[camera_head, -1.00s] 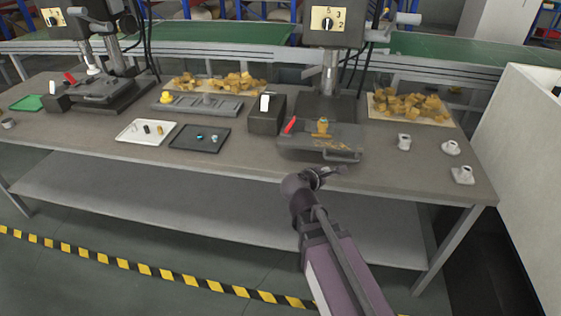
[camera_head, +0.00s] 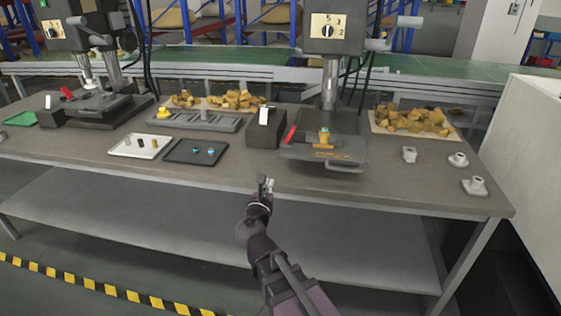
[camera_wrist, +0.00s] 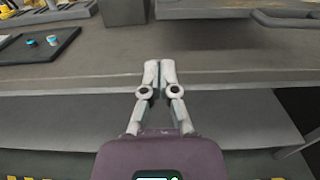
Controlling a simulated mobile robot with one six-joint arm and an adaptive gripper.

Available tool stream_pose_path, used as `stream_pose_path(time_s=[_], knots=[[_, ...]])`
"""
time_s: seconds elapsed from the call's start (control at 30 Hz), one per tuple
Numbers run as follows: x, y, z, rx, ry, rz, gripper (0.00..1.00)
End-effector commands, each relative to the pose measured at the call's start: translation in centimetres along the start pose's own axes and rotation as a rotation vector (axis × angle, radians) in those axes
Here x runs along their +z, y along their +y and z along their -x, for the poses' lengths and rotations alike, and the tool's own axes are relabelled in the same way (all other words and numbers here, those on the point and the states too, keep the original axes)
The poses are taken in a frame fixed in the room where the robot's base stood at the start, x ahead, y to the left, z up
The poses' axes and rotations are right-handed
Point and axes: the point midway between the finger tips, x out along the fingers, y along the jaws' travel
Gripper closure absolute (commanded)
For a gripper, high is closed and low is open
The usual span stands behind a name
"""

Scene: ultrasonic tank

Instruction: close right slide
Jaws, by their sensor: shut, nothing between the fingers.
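The right machine's slide (camera_head: 322,154) is a dark grey plate with a front handle (camera_head: 343,167), sticking out from under the right press.
A black block (camera_head: 266,130) stands left of the slide. A dark tray (camera_head: 197,152) and a white tray (camera_head: 140,145) lie farther left. Several grey fittings (camera_head: 458,160) stand at the right. The table front (camera_head: 385,188) between them is clear.

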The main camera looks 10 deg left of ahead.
Motion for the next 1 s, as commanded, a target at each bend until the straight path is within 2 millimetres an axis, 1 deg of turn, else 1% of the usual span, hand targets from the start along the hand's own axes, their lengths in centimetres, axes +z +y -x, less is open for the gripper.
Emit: stream_pose_path(time_s=[0.23,0.43,0.67,1.0], knots=[[0.0,0.0,-0.3,-0.001,0.001,-0.002,1.00],[0.0,0.1,-1.8,-0.002,0.001,-0.003,1.00],[0.0,0.2,-4.9,-0.002,0.001,-0.003,1.00],[0.0,0.2,-10.1,-0.001,0.001,-0.003,1.00]])
